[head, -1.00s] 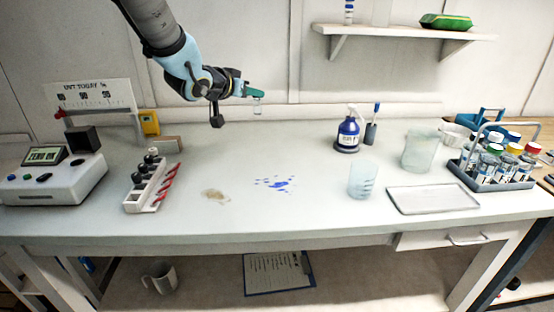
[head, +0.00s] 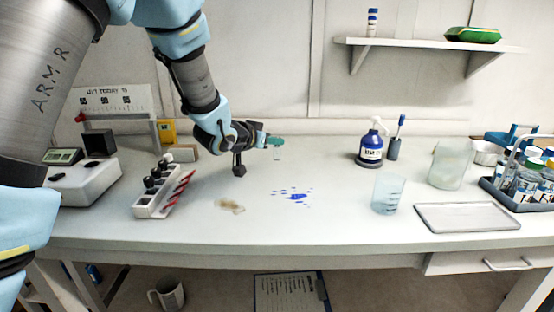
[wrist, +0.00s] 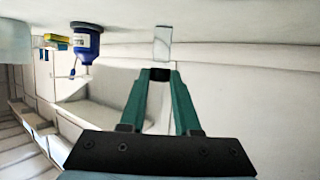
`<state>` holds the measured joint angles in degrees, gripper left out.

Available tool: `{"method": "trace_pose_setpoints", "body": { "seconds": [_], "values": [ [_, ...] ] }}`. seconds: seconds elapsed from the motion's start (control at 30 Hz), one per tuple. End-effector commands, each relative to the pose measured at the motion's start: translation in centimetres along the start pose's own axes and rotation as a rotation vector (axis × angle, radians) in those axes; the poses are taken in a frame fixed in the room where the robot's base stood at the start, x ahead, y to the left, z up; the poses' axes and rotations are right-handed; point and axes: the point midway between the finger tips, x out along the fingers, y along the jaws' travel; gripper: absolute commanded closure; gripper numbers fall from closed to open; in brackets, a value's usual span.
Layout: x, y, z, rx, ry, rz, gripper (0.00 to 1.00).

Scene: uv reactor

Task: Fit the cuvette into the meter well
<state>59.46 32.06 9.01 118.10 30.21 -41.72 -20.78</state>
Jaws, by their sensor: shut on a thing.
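My gripper (head: 275,141) is shut on a small clear cuvette (head: 277,153) and holds it above the bench, near the back. The wrist view shows the green fingers of my gripper (wrist: 160,73) closed at the tips, with the clear cuvette (wrist: 163,42) sticking out past them. The white meter (head: 85,188) stands at the left end of the bench, with a small display and a black block (head: 99,142) at its back. The well opening cannot be made out. The cuvette is far to the right of the meter.
A white rack (head: 160,194) with black-capped vials and red items stands between meter and gripper. Brown and blue spills (head: 296,197) mark the otherwise clear middle.

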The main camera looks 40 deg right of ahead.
Motion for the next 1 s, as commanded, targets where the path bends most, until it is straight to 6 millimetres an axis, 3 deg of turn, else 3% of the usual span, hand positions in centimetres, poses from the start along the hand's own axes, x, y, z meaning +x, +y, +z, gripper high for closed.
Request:
{"method": "trace_pose_setpoints", "body": {
  "seconds": [0.4,0.8,0.83,1.0],
  "values": [
    [1.8,0.1,4.3,0.000,-0.001,0.001,1.00],
    [2.1,0.0,5.0,0.000,0.001,0.001,1.00],
    [2.1,0.0,4.9,0.001,0.001,0.001,0.68],
    [2.0,0.0,4.8,0.001,0.001,0.001,0.49]
  ]
}}
